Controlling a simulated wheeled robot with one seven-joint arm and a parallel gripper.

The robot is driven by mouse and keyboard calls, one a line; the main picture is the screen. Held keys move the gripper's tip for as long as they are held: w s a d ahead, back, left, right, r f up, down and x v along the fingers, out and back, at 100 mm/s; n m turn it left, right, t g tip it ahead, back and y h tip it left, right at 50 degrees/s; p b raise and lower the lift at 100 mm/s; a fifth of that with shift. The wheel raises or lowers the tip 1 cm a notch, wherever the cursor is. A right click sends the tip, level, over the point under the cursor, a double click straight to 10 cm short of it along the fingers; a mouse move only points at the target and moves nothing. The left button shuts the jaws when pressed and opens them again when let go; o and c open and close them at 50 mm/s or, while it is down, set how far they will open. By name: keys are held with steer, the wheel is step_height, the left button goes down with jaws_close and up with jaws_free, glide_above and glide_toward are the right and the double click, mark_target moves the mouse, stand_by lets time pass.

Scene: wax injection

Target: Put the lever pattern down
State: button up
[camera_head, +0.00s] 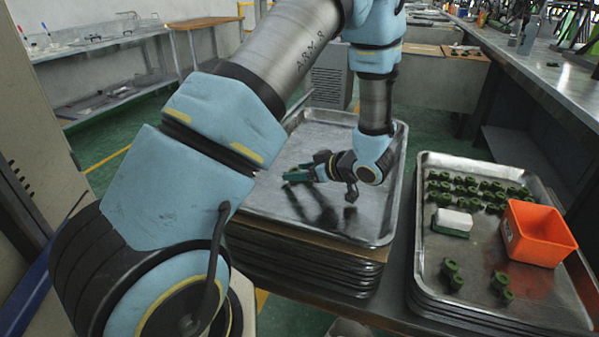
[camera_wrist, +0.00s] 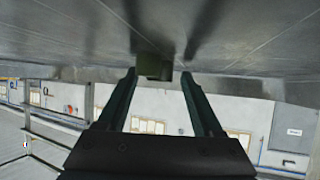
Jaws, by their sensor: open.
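My gripper (camera_head: 298,175) is low over the left metal tray (camera_head: 262,200), lying almost level and pointing left. In the wrist view its two dark green fingers (camera_wrist: 158,75) stand apart. A small olive-green piece, probably the lever pattern (camera_wrist: 154,66), shows between the fingertips with a gap on both sides. It appears to rest on the tray surface, which fills the top of this tilted view. In the head view the pattern cannot be told apart from the green fingers.
The left tray tops a stack and is otherwise bare. The right tray (camera_head: 429,217) holds several green patterns (camera_head: 480,188), a white block on a green base (camera_head: 452,222) and an orange bin (camera_head: 537,236). A long workbench (camera_head: 560,85) runs along the right.

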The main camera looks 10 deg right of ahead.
steer(key=b+v, duration=0.1)
steer(key=v, duration=1.1)
steer(key=w+a+r+m+h, duration=0.4)
steer(key=w+a+m+h, duration=0.1)
steer(key=w+h, duration=0.45)
steer(key=s+a+m+g+y, duration=0.1)
steer(key=s+a+m+g, duration=0.3)
steer(key=s+a, duration=1)
steer(key=a+g, duration=0.3)
steer(key=a, duration=0.1)
steer(key=shift+s+f+g, duration=0.2)
steer(key=shift+s+g, duration=0.1)
steer(key=shift+s, duration=0.1)
steer(key=shift+a, duration=0.1)
step_height(320, 180, up, 6)
steer(key=p, duration=0.5)
steer(key=shift+f+p, duration=0.15)
steer(key=shift+p, duration=0.25)
